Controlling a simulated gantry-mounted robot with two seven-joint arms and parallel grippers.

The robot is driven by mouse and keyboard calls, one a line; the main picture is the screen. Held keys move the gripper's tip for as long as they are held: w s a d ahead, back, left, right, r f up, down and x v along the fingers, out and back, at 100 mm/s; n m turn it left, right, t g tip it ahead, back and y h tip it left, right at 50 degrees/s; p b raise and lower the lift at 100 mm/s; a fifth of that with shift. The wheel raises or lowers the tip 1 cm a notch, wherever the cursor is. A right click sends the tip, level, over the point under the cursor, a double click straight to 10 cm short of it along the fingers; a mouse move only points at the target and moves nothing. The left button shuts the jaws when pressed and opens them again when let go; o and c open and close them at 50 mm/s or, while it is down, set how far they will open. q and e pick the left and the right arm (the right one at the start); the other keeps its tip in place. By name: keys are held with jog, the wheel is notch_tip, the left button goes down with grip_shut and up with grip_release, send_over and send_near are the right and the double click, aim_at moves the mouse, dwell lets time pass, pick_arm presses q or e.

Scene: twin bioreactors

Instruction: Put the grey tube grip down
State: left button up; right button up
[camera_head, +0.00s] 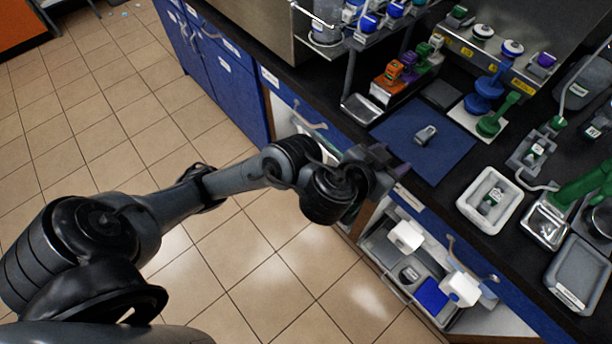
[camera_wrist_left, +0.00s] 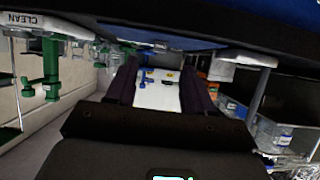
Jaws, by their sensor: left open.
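A small grey grip (camera_head: 426,134), which looks like the grey tube grip, lies on the blue mat (camera_head: 440,165) on the black bench. My left gripper (camera_head: 393,168) is at the front edge of the bench, to the left of and nearer than the grip, apart from it. In the left wrist view my left gripper (camera_wrist_left: 159,66) shows its two dark fingers spread with nothing between them. My right gripper is in neither view.
A white tray (camera_head: 468,205) with a small green-topped item stands right of the mat. Green and blue stands (camera_head: 490,125) are behind it. Coloured blocks (camera_head: 393,72) and a raised rack are at the back. An open drawer (camera_head: 380,247) juts out below the bench front.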

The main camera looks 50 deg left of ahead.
pick_arm(q)
jog(key=s+a+f+m+g, duration=0.1)
jog(key=s+f+g, duration=0.3)
jog(key=s+f, duration=0.6)
jog(key=s+a+f+m+g, duration=0.1)
jog(key=s+a+f+g, duration=0.2)
jog(key=s+f, duration=0.8)
notch_tip(320, 180, down, 2)
jog(key=shift+s+a+f+g+h, duration=0.1)
jog(key=shift+s+a+g+h, duration=0.25)
jog(key=shift+g, duration=0.85)
jog(key=shift+w, duration=0.15)
notch_tip(320, 180, up, 52)
jog(key=p, duration=5.1)
jog(key=shift+p, duration=0.35)
jog(key=shift+f, duration=0.1)
